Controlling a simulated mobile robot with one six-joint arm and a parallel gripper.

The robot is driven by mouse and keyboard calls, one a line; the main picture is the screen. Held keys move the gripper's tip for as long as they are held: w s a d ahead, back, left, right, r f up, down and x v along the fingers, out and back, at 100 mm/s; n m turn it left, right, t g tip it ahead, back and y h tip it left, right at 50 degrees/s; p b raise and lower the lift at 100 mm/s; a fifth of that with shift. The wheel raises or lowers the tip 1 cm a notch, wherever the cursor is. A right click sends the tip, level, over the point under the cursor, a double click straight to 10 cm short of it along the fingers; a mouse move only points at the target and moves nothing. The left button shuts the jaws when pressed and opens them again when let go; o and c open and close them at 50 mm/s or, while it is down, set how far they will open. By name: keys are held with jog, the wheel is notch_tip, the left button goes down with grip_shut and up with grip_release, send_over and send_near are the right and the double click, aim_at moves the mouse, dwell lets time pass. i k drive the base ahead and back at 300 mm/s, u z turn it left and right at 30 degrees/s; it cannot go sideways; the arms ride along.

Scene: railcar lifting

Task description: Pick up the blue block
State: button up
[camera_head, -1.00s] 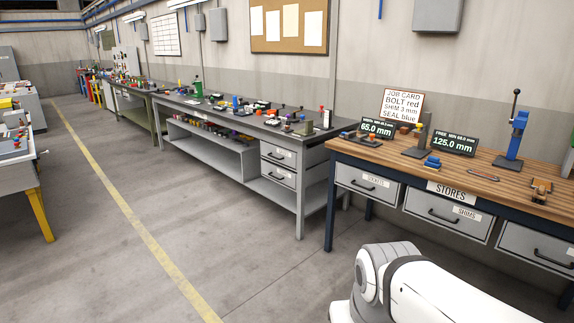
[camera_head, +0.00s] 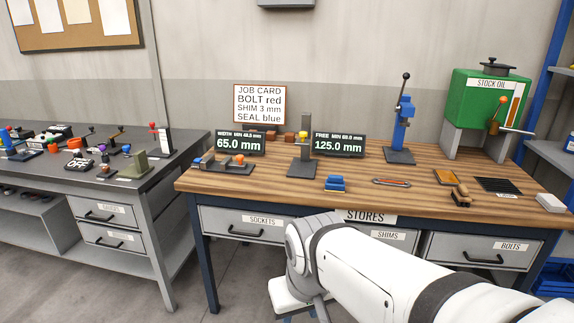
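A small blue block (camera_head: 335,184) lies on the wooden bench top (camera_head: 270,188), near its front edge and above the STORES label. It looks like stacked blue layers, but it is too small to tell for sure. My white arm reaches in from the lower right in front of the bench, its bend below and left of the block and apart from it. My gripper is not visible; the arm's lower end runs out at the bottom of the picture.
Behind the block stand a grey gauge stand (camera_head: 304,155) and a 125.0 mm display (camera_head: 338,145). A blue lever press (camera_head: 402,125) and a green oil tank (camera_head: 487,100) stand to the right. Drawers (camera_head: 243,226) front the bench. A grey bench (camera_head: 100,183) is at left.

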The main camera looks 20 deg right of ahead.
aim_at(335, 183)
jog(key=z, duration=0.45)
jog(key=i, duration=1.6)
jog(key=z, duration=0.5)
jog(key=k, duration=0.65)
jog(key=z, duration=0.15)
jog(key=i, duration=0.75)
jog(key=u, duration=0.1)
